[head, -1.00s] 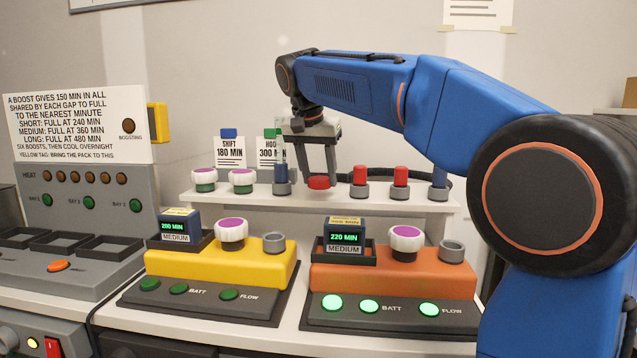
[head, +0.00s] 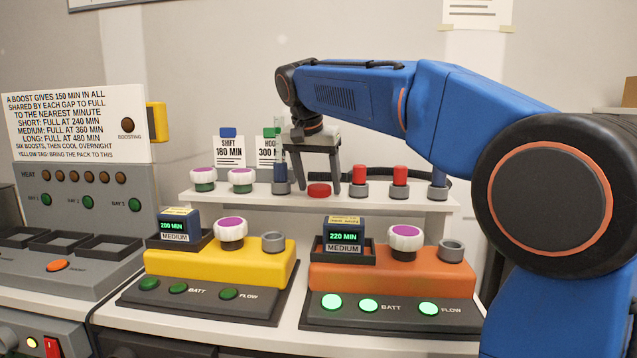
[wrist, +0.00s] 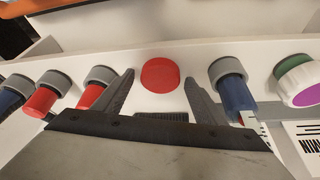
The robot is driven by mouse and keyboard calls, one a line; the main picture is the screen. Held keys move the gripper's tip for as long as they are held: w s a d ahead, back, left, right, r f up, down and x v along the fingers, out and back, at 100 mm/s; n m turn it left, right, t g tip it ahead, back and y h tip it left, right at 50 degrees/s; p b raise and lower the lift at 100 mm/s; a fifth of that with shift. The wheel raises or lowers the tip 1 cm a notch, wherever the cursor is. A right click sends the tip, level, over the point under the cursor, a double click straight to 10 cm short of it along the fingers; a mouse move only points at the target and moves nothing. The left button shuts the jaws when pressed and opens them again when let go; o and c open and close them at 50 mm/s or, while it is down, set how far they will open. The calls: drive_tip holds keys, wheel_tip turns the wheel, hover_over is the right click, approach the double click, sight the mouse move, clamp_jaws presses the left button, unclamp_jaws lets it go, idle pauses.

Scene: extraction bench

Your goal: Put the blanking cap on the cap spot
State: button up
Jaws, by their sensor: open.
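The blanking cap, a flat red disc (head: 319,190), lies flat on the white raised shelf. It also shows in the wrist view (wrist: 160,75). My gripper (head: 317,193) is open, with its fingers spread on either side of the cap. In the wrist view the open fingertips (wrist: 159,77) stand apart from the cap, with gaps on both sides. No cap spot marking shows; the surface under the cap is hidden.
On the shelf (head: 428,205), a blue item in a grey holder (head: 282,183) stands left of the cap. Red items in grey holders (head: 360,180) stand to its right. White and purple knobs (head: 240,178) are farther left. Yellow (head: 215,266) and orange (head: 395,277) units stand in front.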

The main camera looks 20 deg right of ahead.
drive_tip(key=v, duration=1.2)
drive_tip(key=shift+r, duration=0.1)
